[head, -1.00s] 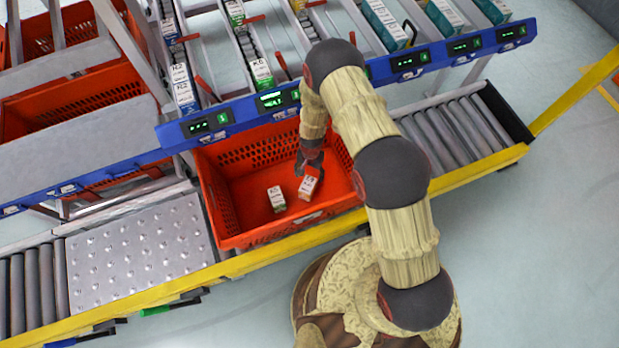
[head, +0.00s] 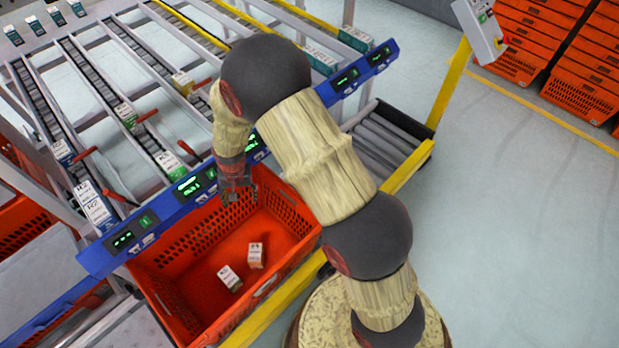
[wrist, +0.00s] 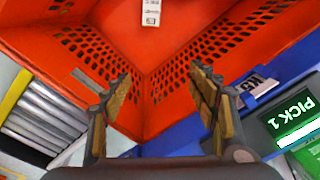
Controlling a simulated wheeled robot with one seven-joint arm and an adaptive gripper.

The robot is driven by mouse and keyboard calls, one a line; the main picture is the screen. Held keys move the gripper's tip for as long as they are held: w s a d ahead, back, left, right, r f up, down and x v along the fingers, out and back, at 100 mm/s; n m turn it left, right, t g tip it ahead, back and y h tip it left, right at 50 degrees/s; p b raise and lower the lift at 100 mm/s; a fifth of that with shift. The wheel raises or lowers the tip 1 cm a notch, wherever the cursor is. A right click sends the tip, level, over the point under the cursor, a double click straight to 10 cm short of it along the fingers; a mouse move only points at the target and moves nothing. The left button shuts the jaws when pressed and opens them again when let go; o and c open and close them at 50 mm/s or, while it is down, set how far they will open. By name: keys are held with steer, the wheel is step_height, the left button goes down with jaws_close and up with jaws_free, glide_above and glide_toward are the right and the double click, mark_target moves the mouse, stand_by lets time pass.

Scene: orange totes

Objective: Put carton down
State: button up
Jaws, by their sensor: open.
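Two small white cartons lie in the orange tote (head: 283,205). One carton (head: 255,255) has a brownish side, and the other carton (head: 230,278) beside it has a green side. They are a little apart on the tote floor. My gripper (head: 238,198) is open and empty above the back right part of the tote, near the blue rail, apart from both cartons. In the wrist view my gripper (wrist: 160,105) shows its fingers spread over the tote corner. One carton (wrist: 151,12) shows at the top edge there.
A blue rail (head: 160,228) with lit green displays runs behind the tote. Sloped flow lanes with several cartons, such as a white carton (head: 93,205), lie beyond it. Grey rollers (head: 375,140) and a yellow conveyor edge lie to the right. Stacked orange totes (head: 585,85) stand far right.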

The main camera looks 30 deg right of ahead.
steer(key=s+d+r+n+t, duration=0.1)
steer(key=s+d+r, duration=0.15)
steer(key=r, duration=0.65)
steer(key=s+d+r+t, duration=0.1)
steer(key=s+d+r, duration=0.15)
steer(key=r, duration=0.55)
steer(key=s+d+r+n, duration=0.1)
steer(key=s+r, duration=0.2)
steer(key=r, duration=0.6)
steer(key=s+d+r+n+t, duration=0.1)
steer(key=s+d+r, duration=0.1)
steer(key=s+r, duration=0.3)
steer(key=s+d+r+n+t, duration=0.1)
steer(key=s+d+r, duration=0.2)
steer(key=s, duration=1.1)
step_height(320, 180, up, 3)
steer(key=shift+d+r+t+h, duration=0.2)
steer(key=shift+t+h, duration=0.1)
